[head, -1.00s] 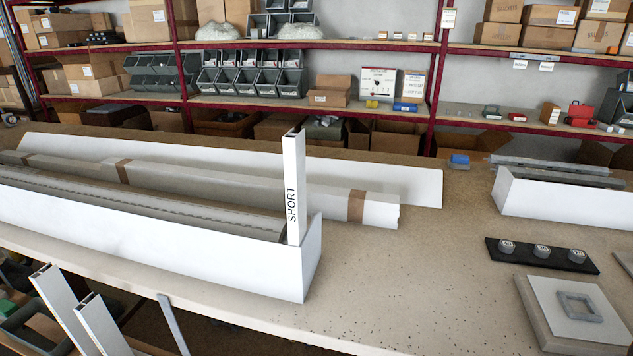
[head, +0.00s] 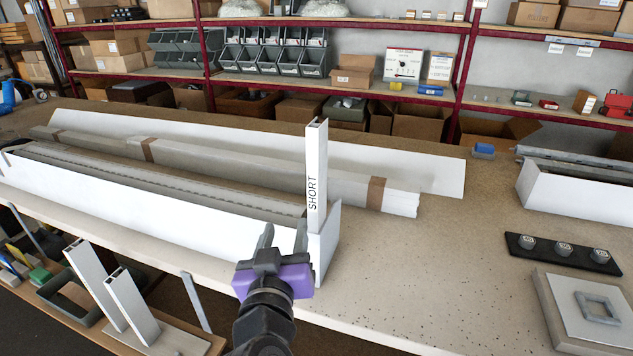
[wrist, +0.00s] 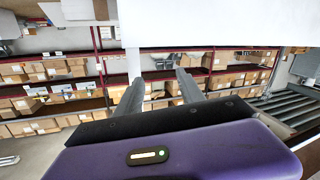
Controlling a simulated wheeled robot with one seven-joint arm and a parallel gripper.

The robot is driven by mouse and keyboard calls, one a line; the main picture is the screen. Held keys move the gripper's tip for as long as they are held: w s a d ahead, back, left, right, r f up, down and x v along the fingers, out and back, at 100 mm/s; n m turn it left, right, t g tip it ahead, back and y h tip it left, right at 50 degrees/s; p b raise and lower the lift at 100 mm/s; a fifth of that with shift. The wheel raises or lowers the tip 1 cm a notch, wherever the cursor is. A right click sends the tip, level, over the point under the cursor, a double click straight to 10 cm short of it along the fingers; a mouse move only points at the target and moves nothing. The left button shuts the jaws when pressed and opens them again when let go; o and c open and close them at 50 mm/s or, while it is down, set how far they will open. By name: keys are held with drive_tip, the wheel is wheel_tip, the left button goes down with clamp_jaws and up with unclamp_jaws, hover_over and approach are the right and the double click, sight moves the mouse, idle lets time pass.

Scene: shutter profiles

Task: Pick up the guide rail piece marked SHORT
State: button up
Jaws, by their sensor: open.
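The guide rail piece marked SHORT (head: 316,178) is a white hollow upright profile. It stands at the right end of a long white tray (head: 150,212) on the workbench. My gripper (head: 284,237) is in front of the tray's right end, below and left of the SHORT marking, with its two fingers pointing up. It is open with nothing between the fingers. In the wrist view, the gripper's fingers (wrist: 157,92) are apart. A white vertical strip shows beyond them there, and I cannot tell for sure that it is the piece.
Two other white profiles (head: 118,300) stand in a floor-side holder at the lower left. A black strip with three round knobs (head: 563,252) and a board with a grey square frame (head: 597,308) lie at the right. Wrapped long profiles (head: 270,172) lie behind the tray. The bench's middle right is clear.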

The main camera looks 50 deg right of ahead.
sight(312, 176)
drive_tip(key=r+m+g+h, duration=0.1)
drive_tip(key=r+m, duration=0.1)
drive_tip(key=s+d+r+m+g+h, duration=0.1)
drive_tip(key=r, duration=0.2)
drive_tip(key=r+m+g, duration=0.1)
drive_tip(key=r+m, duration=0.1)
drive_tip(key=r, duration=0.1)
drive_tip(key=shift+s+d+r+m+g+h, duration=0.2)
drive_tip(key=shift+d+m+g+h, duration=0.1)
drive_tip(key=shift+d+g+h, duration=0.1)
drive_tip(key=shift+d+r, duration=0.15)
drive_tip(key=shift+d, duration=0.15)
drive_tip(key=p+x, duration=0.1)
drive_tip(key=x, duration=0.3)
drive_tip(key=p+x, duration=0.1)
drive_tip(key=x, duration=0.2)
drive_tip(key=shift+s+d+p, duration=0.25)
drive_tip(key=shift+s+p, duration=0.05)
drive_tip(key=shift+p, duration=0.05)
clamp_jaws()
